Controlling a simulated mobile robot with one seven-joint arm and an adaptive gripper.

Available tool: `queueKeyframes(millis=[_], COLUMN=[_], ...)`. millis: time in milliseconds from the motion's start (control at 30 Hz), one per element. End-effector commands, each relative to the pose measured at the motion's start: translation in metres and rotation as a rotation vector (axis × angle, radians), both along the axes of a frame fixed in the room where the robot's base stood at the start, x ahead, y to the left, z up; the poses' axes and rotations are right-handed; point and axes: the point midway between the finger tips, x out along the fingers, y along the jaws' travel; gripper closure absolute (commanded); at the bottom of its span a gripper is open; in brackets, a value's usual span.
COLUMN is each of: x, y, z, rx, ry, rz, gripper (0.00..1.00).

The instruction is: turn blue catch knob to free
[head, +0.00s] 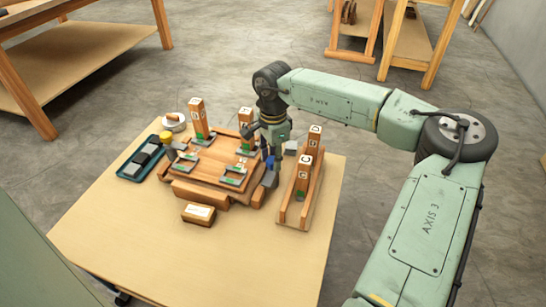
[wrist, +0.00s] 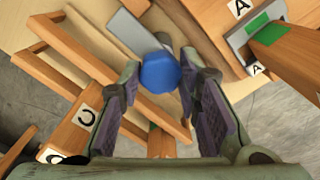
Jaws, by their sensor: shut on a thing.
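The blue catch knob (wrist: 160,73) is in the middle of the wrist view, between the tips of my gripper (wrist: 160,85). The two dark-padded fingers stand on either side of it, shut on it. In the head view my gripper (head: 272,155) points down at the right side of the wooden fixture (head: 210,173). A small bit of blue (head: 269,163) shows beside the fingers there; most of the knob is hidden. The knob's turn angle cannot be told.
A wooden rack (head: 291,214) with lettered blocks stands close to the right of my gripper. Lettered posts (head: 196,115) rise from the fixture. A dark teal tray (head: 131,171) lies at the left. A small labelled wooden block (head: 198,214) sits in front. The table's front is clear.

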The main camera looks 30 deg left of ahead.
Motion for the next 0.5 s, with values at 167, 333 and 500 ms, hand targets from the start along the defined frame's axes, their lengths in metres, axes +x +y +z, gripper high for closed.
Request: queueKeyframes(millis=[167,333,500], x=[0.0005,0.0003,0.0001], y=[0.0004,0.0003,0.0002], z=[0.0006,0.0003,0.0001], rx=[0.001,0.0,0.0], ry=[-0.002,-0.001,-0.001], rz=[0.0,0.0,0.0], gripper=[0.59,0.49,0.49])
